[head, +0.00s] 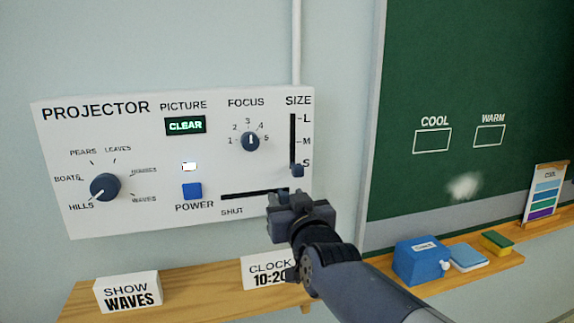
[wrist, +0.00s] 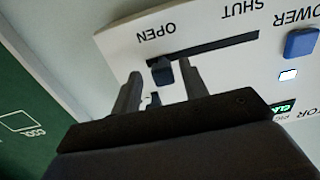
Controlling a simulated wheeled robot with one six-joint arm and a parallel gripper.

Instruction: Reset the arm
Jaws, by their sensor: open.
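My gripper (head: 280,204) is in front of the lower right of the white projector panel (head: 75,135). In the wrist view its two fingers (wrist: 160,72) are apart, with the dark knob of the shutter slider (wrist: 163,75) between them. No clear contact shows. The knob sits at the OPEN end of its slot (wrist: 215,46). In the head view my gripper hides most of this knob and the OPEN label. My arm reaches in from the lower right.
The panel has a picture dial (head: 105,187) pointing toward HILLS, a focus knob (head: 250,141) near 3, a size slider (head: 297,170) at S and a blue power button (head: 192,191). Signs (head: 128,292) stand on the wooden shelf (head: 195,285) below. A blue box (head: 420,262) sits right.

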